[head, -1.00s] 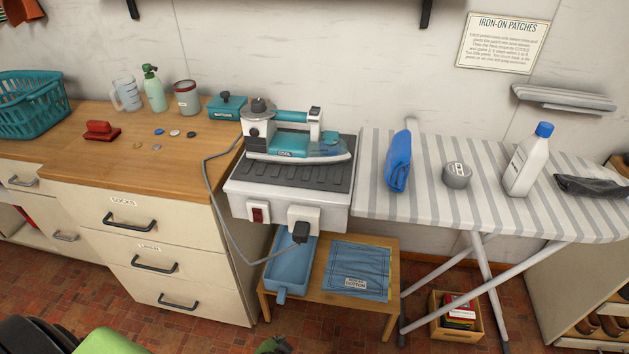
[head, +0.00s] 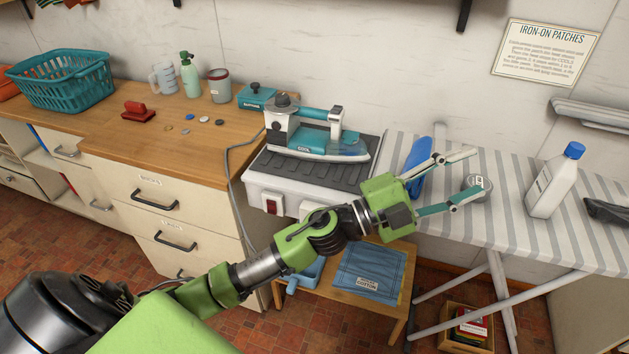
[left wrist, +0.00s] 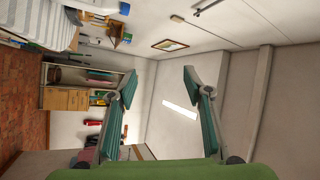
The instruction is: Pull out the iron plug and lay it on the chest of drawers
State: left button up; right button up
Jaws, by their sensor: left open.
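The teal and white iron (head: 318,142) stands on its dark ribbed rest on the white box (head: 254,190) with the red switch. Its grey cord (head: 229,165) runs down the box's left side. The plug and most of the socket are hidden behind my left arm. The chest of drawers (head: 205,150) has a wooden top and stands left of the iron. My left gripper (head: 477,168) is open and empty, right of the iron, in front of the ironing board. Its spread fingers also show in the left wrist view (left wrist: 157,75). My right gripper is out of view.
The ironing board (head: 510,230) carries a blue item, a grey round tin and a white bottle (head: 553,182). A low wooden table stands below.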

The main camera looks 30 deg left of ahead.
pick_arm(q)
jog(key=s+d+f+m+g+h, duration=0.1)
jog(key=s+d+f+m+g, duration=0.35)
jog(key=m+g, duration=0.7)
jog(key=a+f+m+g+y, duration=0.2)
jog(key=a+f+y, duration=0.3)
jog(key=f, duration=0.2)
jog(key=a+f+n+g+y, duration=0.15)
jog(key=a+y, duration=0.95)
jog(key=a, duration=1.7)
jog(key=shift+n, duration=0.3)
jog(key=f, duration=0.4)
jog(key=f+p, duration=0.1)
jog(key=f, duration=0.3)
jog(key=w+f+p, duration=0.1)
jog(key=f, duration=0.3)
jog(key=shift+d+f, duration=0.1)
jog(key=shift+f, duration=0.7)
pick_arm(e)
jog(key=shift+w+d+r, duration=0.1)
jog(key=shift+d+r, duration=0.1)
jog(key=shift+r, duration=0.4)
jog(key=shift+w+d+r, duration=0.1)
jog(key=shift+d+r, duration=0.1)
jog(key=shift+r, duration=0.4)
pick_arm(q)
jog(key=c, duration=1.2)
